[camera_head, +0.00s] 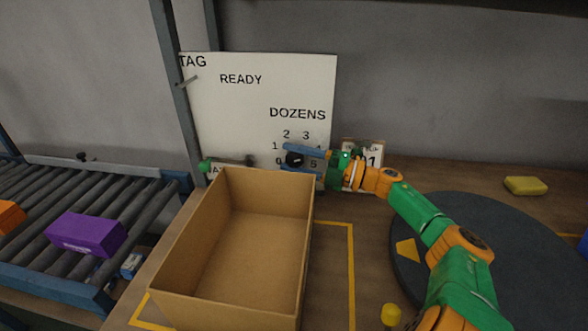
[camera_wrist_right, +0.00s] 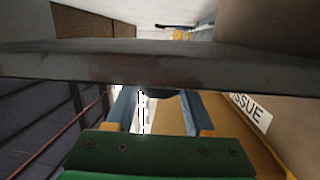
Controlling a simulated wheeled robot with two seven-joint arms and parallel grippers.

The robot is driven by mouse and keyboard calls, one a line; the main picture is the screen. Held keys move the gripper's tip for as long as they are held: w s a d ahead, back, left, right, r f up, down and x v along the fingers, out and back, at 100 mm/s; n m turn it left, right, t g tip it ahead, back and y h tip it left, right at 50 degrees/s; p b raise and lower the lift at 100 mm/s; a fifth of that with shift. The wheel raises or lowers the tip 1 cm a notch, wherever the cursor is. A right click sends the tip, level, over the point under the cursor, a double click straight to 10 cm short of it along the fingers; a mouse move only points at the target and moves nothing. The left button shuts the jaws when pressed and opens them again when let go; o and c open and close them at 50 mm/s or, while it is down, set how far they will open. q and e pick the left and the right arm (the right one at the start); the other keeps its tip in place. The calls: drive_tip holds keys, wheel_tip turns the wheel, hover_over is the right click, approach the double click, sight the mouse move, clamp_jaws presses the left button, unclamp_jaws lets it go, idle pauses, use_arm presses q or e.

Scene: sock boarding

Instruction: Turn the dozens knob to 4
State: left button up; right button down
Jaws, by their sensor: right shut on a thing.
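The dozens knob (camera_head: 294,160) is a black round knob on the white panel (camera_head: 235,120), under the word DOZENS. Digits ring it: 0, 1, 2 and 3 show, a 5 is at lower right, and the 4 is mostly covered by my gripper. My right gripper (camera_head: 287,158) reaches in from the right, its two blue fingers above and below the knob, shut on it. In the right wrist view the dark knob (camera_wrist_right: 157,93) sits between the fingertips. I cannot make out where its pointer aims. My left gripper is not in view.
An open, empty cardboard box (camera_head: 170,245) stands right in front of the panel, below my right gripper. A roller conveyor (camera_head: 35,185) with a purple box (camera_head: 88,235) is at left. A dark round turntable (camera_head: 480,225) lies under my right arm.

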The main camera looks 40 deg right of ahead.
drive_tip(key=shift+t+y+b, duration=0.3)
drive_tip(key=shift+t+b, duration=0.2)
drive_tip(key=shift+b, duration=0.15)
drive_tip(key=shift+c, duration=1.3)
unclamp_jaws()
drive_tip(key=v, duration=0.7)
